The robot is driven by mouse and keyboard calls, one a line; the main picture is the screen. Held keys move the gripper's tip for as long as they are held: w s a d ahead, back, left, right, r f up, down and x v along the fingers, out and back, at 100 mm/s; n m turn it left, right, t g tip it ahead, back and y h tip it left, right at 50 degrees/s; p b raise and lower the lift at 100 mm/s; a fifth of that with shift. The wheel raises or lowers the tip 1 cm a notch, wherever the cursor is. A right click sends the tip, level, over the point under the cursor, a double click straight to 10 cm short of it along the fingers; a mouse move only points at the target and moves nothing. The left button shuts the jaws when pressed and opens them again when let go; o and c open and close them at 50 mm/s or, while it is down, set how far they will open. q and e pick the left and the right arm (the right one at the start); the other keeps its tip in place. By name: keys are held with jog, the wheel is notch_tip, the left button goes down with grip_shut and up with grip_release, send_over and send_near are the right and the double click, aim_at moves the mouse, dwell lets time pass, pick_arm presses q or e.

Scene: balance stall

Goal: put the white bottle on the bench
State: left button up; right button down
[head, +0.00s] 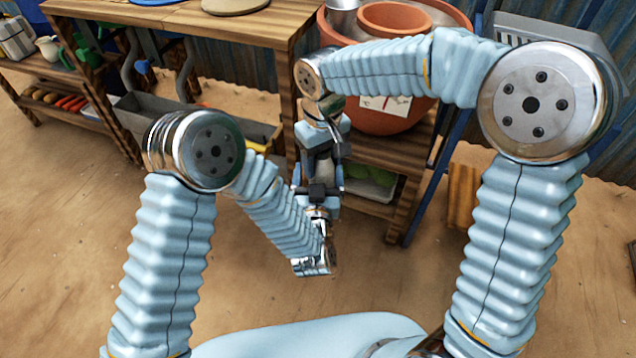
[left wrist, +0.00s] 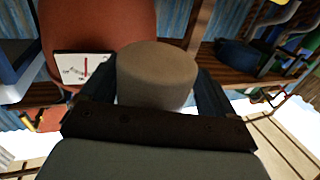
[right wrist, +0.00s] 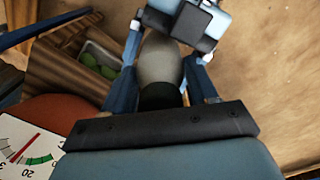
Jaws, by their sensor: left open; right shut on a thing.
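The white bottle, pale grey in this light, is held between my two grippers; a small part of it (head: 325,171) shows in the head view. My right gripper (head: 321,150), above, is shut on it. In the right wrist view the bottle (right wrist: 160,62) has its dark cap end towards that gripper's palm. My left gripper (head: 320,186), below, is open, its fingers on both sides of the bottle's other end (left wrist: 157,75); I cannot tell whether they touch it. The wooden bench (head: 282,22) stands at the top of the head view, beyond the grippers.
A terracotta-coloured scale (head: 385,118) with a dial stands right of the bench, carrying a clay pot (head: 393,19) and a metal cup (head: 343,16). A beige disc (head: 235,4) lies on the bench. A grey trough (head: 170,112) is below it. Sandy floor lies open at left.

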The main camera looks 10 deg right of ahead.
pick_arm(q)
jog(key=shift+c, duration=0.5)
jog(key=shift+a, duration=0.1)
jog(key=c, duration=1.2)
pick_arm(e)
jog(key=shift+d, duration=0.15)
jog(key=c, duration=0.5)
grip_release()
jog(key=shift+o, duration=1.4)
